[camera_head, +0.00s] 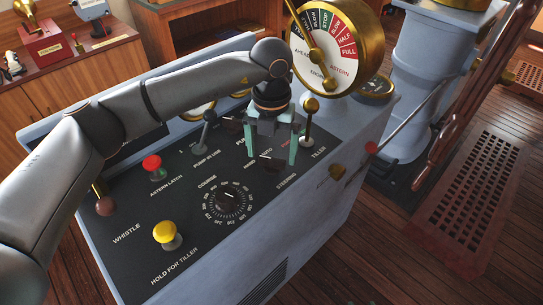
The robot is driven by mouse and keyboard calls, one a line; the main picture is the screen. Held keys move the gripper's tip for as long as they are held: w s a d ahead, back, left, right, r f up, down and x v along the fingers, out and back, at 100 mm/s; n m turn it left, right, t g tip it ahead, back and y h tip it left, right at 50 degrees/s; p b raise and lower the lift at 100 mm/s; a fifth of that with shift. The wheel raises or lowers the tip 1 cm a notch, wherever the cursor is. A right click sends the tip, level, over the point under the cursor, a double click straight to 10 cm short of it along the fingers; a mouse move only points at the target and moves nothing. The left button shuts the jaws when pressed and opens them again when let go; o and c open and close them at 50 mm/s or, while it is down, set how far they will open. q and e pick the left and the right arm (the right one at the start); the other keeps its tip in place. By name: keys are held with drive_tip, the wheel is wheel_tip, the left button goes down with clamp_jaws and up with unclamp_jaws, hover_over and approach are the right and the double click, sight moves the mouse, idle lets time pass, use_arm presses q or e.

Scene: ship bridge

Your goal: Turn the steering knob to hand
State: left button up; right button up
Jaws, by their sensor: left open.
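The steering knob (271,166) is a small dark knob on the black console panel (200,238), above the word STEERING. The gripper body hides part of the panel behind the knob, and the knob's pointing direction is too small and dark to tell. My right gripper is not in view.
Close by stand the tiller lever (308,122) and the pump lever (206,130). A red astern latch knob (152,164), yellow tiller-hold knob (165,233) and course dial (231,197) share the panel. The brass engine telegraph (330,50) rises behind.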

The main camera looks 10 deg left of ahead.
sight(272, 161)
use_arm(q)
wheel_tip(272, 161, up, 10)
drive_tip(key=shift+b, duration=0.4)
drive_tip(key=shift+s, duration=0.1)
